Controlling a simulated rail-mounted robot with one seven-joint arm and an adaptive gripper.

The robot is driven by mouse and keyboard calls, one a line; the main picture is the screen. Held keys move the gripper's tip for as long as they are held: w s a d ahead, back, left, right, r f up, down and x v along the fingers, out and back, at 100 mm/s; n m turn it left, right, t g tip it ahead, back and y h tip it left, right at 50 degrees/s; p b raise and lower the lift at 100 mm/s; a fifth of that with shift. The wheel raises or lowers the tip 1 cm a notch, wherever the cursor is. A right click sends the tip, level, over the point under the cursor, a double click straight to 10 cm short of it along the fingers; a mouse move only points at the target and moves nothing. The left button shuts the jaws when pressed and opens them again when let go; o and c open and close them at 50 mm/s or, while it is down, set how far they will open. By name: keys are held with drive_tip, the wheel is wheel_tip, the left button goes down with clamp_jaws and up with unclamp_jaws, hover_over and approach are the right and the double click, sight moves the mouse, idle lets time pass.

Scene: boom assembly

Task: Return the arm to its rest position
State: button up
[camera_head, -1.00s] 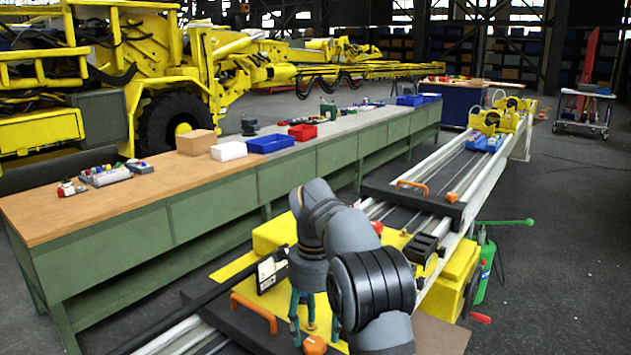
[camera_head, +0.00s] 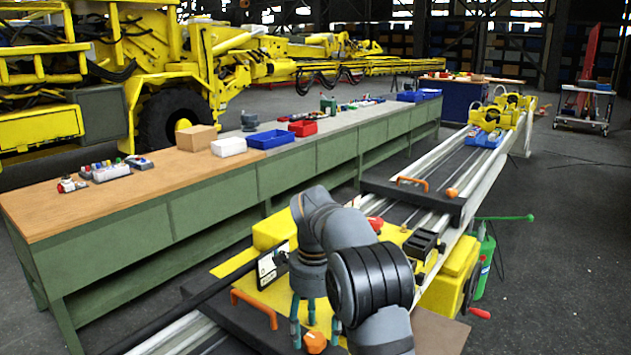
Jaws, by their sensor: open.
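My gripper (camera_head: 314,322) hangs at the end of my grey arm (camera_head: 345,245) at the bottom centre of the head view. Its teal fingers point down and are spread apart, with nothing seen between them. It is over the yellow carriage (camera_head: 330,290) on the rails, close to an orange knob (camera_head: 315,342). I cannot tell whether the fingers touch the carriage. My arm is bent, and its thick dark joint hides part of the carriage.
A long green workbench (camera_head: 215,190) with boxes and blue bins (camera_head: 271,139) runs along the left. Rails (camera_head: 440,165) lead to yellow units (camera_head: 497,118) at the back. An orange handle (camera_head: 253,308) stands left of my gripper. The floor (camera_head: 560,260) on the right is mostly clear.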

wheel_tip(320, 180, up, 10)
wheel_tip(320, 180, down, 11)
drive_tip(key=shift+s+f, duration=0.15)
drive_tip(key=shift+f+n+p, duration=0.2)
drive_tip(key=shift+n+p, duration=0.1)
drive_tip(key=n+p, duration=0.1)
drive_tip(key=n, duration=0.3)
drive_tip(key=shift+p, duration=0.3)
drive_tip(key=n+p, duration=0.1)
drive_tip(key=n, duration=0.3)
drive_tip(key=shift+n+p, duration=0.3)
drive_tip(key=shift+n, duration=0.1)
drive_tip(key=n+p, duration=0.1)
drive_tip(key=n, duration=0.3)
drive_tip(key=shift+p, duration=0.3)
drive_tip(key=n+p, duration=0.1)
drive_tip(key=n, duration=0.4)
drive_tip(key=shift+f+n+p, duration=0.1)
drive_tip(key=shift+n+p, duration=0.2)
drive_tip(key=shift+p, duration=0.05)
